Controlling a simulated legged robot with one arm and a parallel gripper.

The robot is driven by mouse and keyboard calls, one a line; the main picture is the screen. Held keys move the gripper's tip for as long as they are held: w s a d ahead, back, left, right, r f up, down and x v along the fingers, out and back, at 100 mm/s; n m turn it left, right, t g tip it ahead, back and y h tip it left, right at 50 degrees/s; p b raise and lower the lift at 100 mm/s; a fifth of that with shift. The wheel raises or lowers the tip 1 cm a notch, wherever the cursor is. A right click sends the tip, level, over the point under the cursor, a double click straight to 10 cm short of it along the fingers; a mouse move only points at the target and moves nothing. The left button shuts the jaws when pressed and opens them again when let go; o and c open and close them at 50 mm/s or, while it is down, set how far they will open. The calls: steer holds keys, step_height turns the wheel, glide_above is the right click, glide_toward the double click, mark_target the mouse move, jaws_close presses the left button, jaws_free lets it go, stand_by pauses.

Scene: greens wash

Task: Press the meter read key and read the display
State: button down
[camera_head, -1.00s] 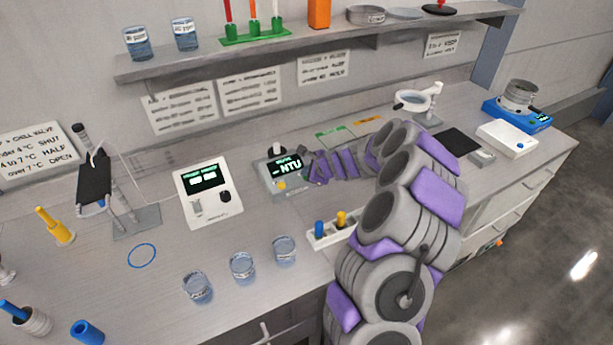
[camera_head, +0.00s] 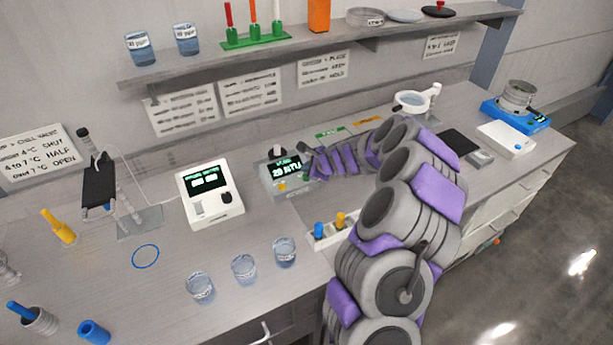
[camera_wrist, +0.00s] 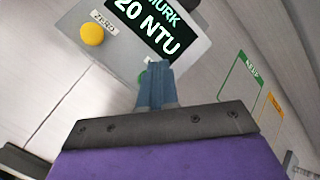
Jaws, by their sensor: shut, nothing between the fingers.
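The grey meter (camera_head: 270,178) stands on the bench, with a dark display (camera_head: 287,168) lit in green. In the wrist view the display (camera_wrist: 152,22) reads "MURK" above "20 NTU"; its top is cut off by the frame. A yellow key (camera_wrist: 92,35) labelled "ZERO" sits left of the display. A green key (camera_wrist: 142,78) below the display is mostly hidden behind my fingertips. My gripper (camera_wrist: 155,75) is shut and empty, its tips at the green key; I cannot tell whether they touch it. In the head view my gripper (camera_head: 309,164) is at the meter's right side.
A white instrument (camera_head: 211,196) with its own display stands left of the meter. Several beakers (camera_head: 243,268) stand in front. A small white tray (camera_head: 322,241) with blue and yellow items lies near the front edge. A shelf (camera_head: 240,75) runs above.

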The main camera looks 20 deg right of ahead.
steer(key=shift+r+p, duration=1.9)
steer(key=shift+r, duration=0.35)
steer(key=shift+f, duration=0.1)
stand_by(0.3)
steer(key=s+a+r+n+g+y, duration=0.1)
steer(key=s+a+r+n, duration=0.25)
steer(key=a, duration=0.35)
steer(key=s+a+r+n+g+y, duration=0.1)
steer(key=s+a+r+n+y, duration=0.15)
steer(key=a+r, duration=0.3)
steer(key=s+a+r+n+g+y, duration=0.1)
steer(key=s+a+r+n, duration=0.25)
steer(key=a, duration=0.45)
steer(key=s+a+r+n+g+h+b, duration=0.1)
steer(key=s+a+n+g, duration=0.2)
steer(key=s, duration=0.4)
steer(key=s+a+r+n, duration=0.1)
steer(key=s+a+n, duration=0.2)
steer(key=s+n, duration=0.3)
steer(key=s+d+n+g+h, duration=0.2)
steer(key=s+d, duration=0.1)
steer(key=s, duration=1)
steer(key=s+d+n+g+h, duration=0.2)
steer(key=s+d+n+h, duration=0.1)
steer(key=s, duration=1)
steer(key=shift+s+d+f+n+g+h+b, duration=0.3)
steer(key=shift+d+f+n+g+h, duration=0.1)
steer(key=shift+d, duration=0.2)
